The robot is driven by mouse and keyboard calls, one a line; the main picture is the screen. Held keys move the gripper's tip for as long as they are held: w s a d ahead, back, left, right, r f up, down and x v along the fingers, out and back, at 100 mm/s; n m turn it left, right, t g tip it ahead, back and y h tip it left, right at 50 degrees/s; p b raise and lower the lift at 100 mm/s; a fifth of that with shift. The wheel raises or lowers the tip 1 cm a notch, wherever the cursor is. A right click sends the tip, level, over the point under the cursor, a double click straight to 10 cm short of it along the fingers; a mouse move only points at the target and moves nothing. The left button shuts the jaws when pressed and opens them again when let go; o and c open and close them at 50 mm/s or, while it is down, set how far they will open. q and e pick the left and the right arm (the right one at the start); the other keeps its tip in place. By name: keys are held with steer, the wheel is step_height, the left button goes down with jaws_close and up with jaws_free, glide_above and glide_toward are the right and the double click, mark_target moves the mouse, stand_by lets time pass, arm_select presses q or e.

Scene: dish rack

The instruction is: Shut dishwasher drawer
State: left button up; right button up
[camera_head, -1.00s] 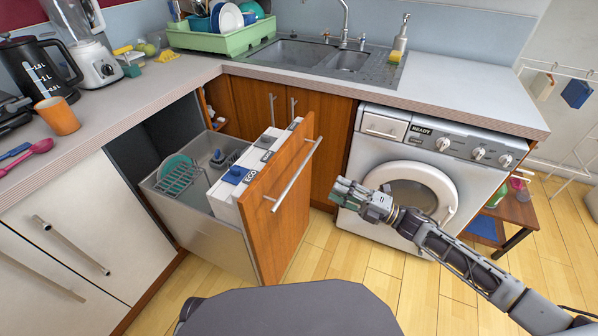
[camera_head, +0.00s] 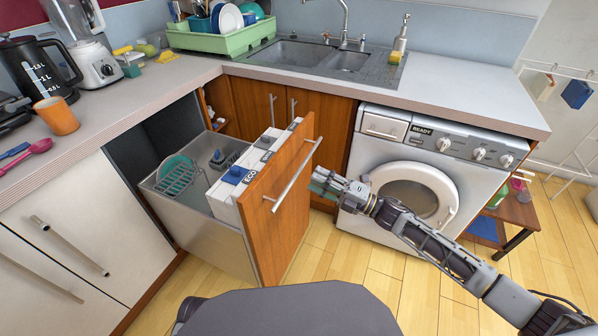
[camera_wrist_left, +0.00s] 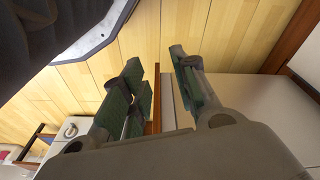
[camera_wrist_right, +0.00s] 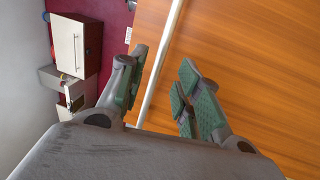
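The dishwasher drawer (camera_head: 268,226) is pulled out from under the counter. Its wooden front panel has a long metal handle (camera_head: 293,176). Inside are a plate rack with a teal plate (camera_head: 176,172) and white compartments with a blue cap. My right gripper (camera_head: 322,182) is just right of the wooden panel, pointing at it. In the right wrist view my right gripper (camera_wrist_right: 163,62) is open, with the handle bar (camera_wrist_right: 163,55) showing between its fingers and the panel behind. My left gripper (camera_wrist_left: 155,60) is open and empty in the left wrist view; it is not in the head view.
A washing machine (camera_head: 367,147) stands right of the drawer, behind my right arm. White cabinets (camera_head: 85,220) with bar handles are at the left. The counter (camera_head: 300,87) carries a sink and a green dish rack (camera_head: 225,42). Wooden floor (camera_head: 370,285) is open in front.

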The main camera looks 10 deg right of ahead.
mark_target(299, 169)
steer(key=shift+x, duration=3.5)
jaws_close()
